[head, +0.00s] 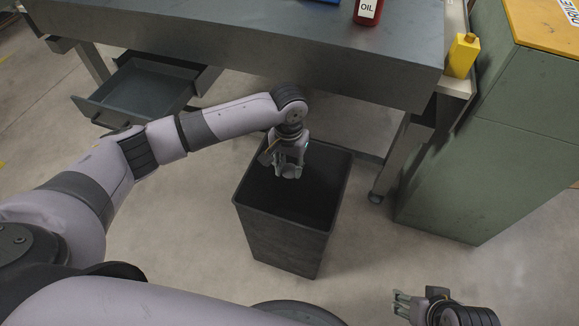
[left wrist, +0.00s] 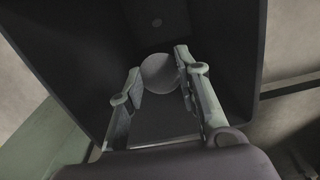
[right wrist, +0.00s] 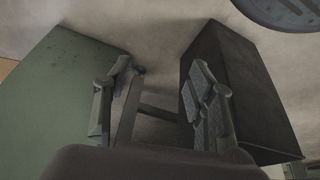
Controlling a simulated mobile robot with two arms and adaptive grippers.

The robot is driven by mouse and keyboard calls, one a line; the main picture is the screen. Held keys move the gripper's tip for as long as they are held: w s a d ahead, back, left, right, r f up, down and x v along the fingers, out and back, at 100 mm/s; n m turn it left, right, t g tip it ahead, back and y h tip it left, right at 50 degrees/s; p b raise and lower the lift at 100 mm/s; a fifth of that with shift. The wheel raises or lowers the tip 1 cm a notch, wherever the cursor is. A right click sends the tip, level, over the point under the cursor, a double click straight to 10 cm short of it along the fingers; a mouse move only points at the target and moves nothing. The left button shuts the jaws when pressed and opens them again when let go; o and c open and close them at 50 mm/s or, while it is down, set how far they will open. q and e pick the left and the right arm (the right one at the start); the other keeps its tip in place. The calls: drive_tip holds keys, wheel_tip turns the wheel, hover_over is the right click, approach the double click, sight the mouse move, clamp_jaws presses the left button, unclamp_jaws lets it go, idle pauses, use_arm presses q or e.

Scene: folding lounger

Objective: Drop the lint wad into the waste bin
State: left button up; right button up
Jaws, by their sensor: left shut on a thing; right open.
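The waste bin (head: 285,235) is a tall dark open-topped box on the floor in front of the workbench. My left gripper (head: 289,170) points down over its opening. It is shut on the lint wad, a small round grey ball, seen between the fingertips in the left wrist view (left wrist: 160,73). The bin's dark inside fills most of that view behind the wad. My right gripper (head: 402,305) is open and empty, low at the right, apart from the bin. The bin's outer side also shows in the right wrist view (right wrist: 235,95).
The workbench (head: 230,45) stands behind the bin, with an open drawer (head: 140,90) at left and a red oil bottle (head: 368,10) on top. A yellow bottle (head: 462,55) and a green cabinet (head: 480,150) stand at right. Bare floor lies between bin and cabinet.

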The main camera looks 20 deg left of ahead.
sight(289, 168)
use_arm(q)
drive_tip(key=shift+f, duration=0.3)
use_arm(e)
drive_tip(key=shift+s+r, duration=0.15)
drive_tip(key=shift+r, duration=0.3)
use_arm(q)
drive_tip(key=o, duration=0.8)
wheel_tip(289, 168, up, 12)
idle(0.3)
